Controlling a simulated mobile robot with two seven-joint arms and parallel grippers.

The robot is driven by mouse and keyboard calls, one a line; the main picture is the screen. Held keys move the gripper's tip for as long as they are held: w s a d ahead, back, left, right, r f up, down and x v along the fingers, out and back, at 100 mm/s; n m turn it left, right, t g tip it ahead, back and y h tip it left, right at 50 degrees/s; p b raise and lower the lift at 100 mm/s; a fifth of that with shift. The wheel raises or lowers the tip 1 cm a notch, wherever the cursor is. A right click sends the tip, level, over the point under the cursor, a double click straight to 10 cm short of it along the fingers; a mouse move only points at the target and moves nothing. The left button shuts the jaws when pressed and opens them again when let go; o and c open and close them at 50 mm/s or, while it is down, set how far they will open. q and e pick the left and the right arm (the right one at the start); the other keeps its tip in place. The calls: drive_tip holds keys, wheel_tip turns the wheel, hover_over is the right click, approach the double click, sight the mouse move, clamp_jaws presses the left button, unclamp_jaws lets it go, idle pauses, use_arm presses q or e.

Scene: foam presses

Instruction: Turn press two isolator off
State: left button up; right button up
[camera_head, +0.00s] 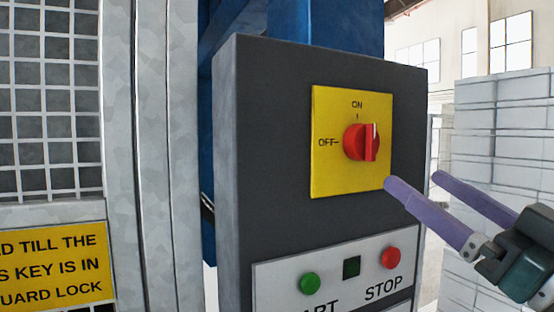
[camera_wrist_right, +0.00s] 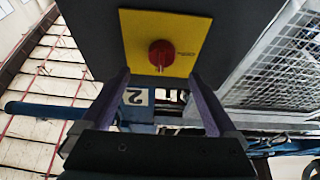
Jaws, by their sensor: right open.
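The isolator is a red rotary knob (camera_head: 360,142) on a yellow plate (camera_head: 335,178) marked ON at the top and OFF at the left. The knob's grip bar stands upright, in line with ON. My right gripper (camera_head: 412,180) is open and empty, its purple fingers pointing at the panel from the lower right, apart from the knob. In the right wrist view the knob (camera_wrist_right: 161,52) lies just beyond the fingertips, roughly centred between them. My left gripper is not in view.
The dark control box (camera_head: 270,150) carries a green START button (camera_head: 309,283) and a red STOP button (camera_head: 390,257) below the isolator. A mesh guard (camera_head: 45,110) with a yellow sign (camera_head: 55,265) stands left. White stacked blocks (camera_head: 505,130) stand right. A "2" label (camera_wrist_right: 137,97) shows in the wrist view.

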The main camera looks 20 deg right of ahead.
sight(374, 151)
drive_tip(key=p+x, duration=0.2)
drive_tip(key=x, duration=0.2)
drive_tip(key=p+x, duration=0.2)
drive_tip(key=x, duration=0.2)
drive_tip(key=shift+s+a+r, duration=0.15)
drive_tip(key=shift+a+r, duration=0.05)
drive_tip(key=shift+a, duration=0.05)
drive_tip(key=shift+w+r+p, duration=0.1)
drive_tip(key=shift+w+p, duration=0.25)
drive_tip(key=shift+w, duration=0.35)
drive_tip(key=shift+c, duration=0.3)
drive_tip(key=c, duration=1.3)
